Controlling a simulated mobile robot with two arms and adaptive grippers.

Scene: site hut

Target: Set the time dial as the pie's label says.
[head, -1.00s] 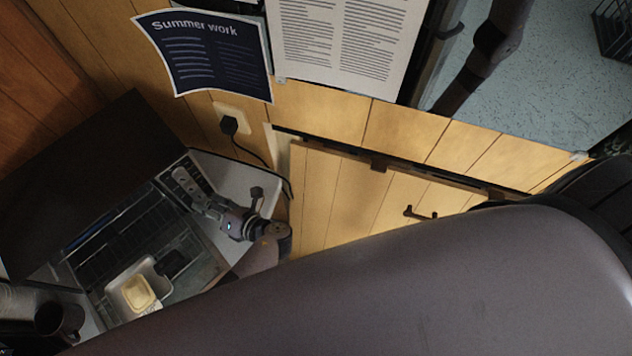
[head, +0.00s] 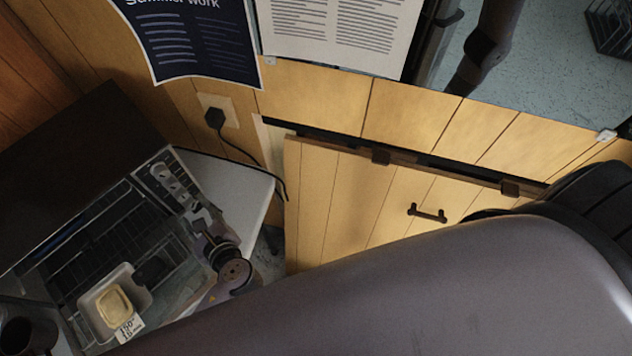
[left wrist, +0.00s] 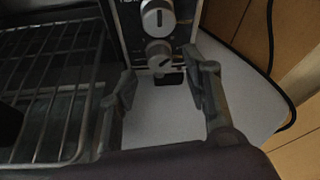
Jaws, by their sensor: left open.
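The small oven (head: 158,160) has a front panel with several round dials in a row. In the left wrist view two pale dials show, an upper dial (left wrist: 157,17) and a lower dial (left wrist: 159,53); I cannot read which is for time. My left gripper (left wrist: 160,72) is open, its fingers on either side of and just short of the lower dial. In the head view the left gripper (head: 203,222) is at the panel's lower end. The pie (head: 114,305) sits in a pale tray; its label (head: 130,328) seems to read 150° and 15. My right gripper is out of view.
The oven's wire rack (left wrist: 50,85) lies left of the gripper. A pale worktop (head: 235,185) and a black plug (head: 214,118) with its cord are to the right. A dark mug (head: 25,335) stands at lower left. A wooden cupboard door (head: 345,205) has a dark handle.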

